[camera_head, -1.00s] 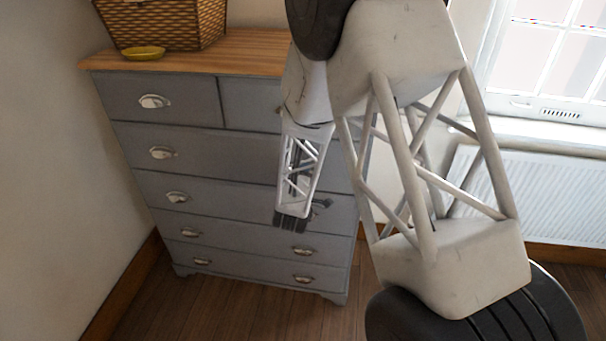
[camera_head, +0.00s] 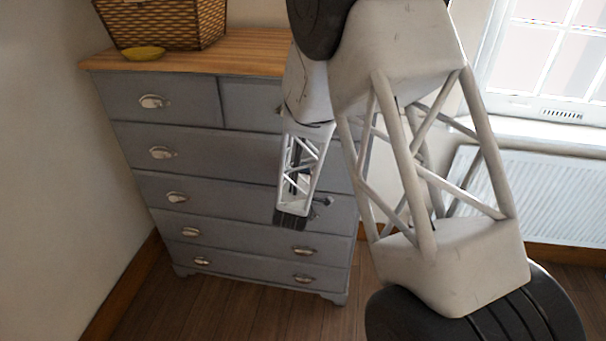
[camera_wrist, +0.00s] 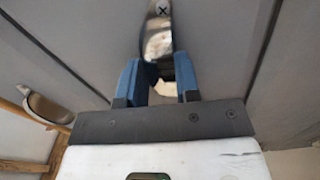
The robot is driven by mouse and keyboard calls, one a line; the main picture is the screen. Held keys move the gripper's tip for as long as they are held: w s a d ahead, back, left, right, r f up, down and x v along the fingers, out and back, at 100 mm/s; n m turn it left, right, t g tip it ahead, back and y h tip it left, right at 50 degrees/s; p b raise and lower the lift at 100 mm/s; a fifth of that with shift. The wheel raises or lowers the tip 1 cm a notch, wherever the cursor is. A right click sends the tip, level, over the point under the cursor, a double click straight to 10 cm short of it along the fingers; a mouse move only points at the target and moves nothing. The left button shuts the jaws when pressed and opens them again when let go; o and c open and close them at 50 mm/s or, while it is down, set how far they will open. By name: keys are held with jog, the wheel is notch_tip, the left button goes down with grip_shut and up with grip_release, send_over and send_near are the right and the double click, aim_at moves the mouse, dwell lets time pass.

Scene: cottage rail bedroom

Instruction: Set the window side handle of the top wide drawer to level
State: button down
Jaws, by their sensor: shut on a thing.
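In the wrist view a shiny metal handle (camera_wrist: 158,40) runs up the middle of a grey drawer front, with a dark X-shaped screw at its far end. In the head view my arm covers the window side of the top wide drawer (camera_head: 225,150), so the held handle is not clear there. That drawer's other handle (camera_head: 162,152) looks about level.
A lower handle (camera_wrist: 48,108) shows at the left of the wrist view. The grey dresser (camera_head: 180,290) carries a wicker basket (camera_head: 165,22) and a yellow dish (camera_head: 143,53). A radiator (camera_head: 560,190) stands right under the window. The floor before the dresser is clear.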

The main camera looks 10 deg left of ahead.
jog(key=shift+s+f, duration=0.1)
jog(key=shift+f, duration=0.05)
jog(key=shift+r+n, duration=0.2)
jog(key=shift+n, duration=0.7)
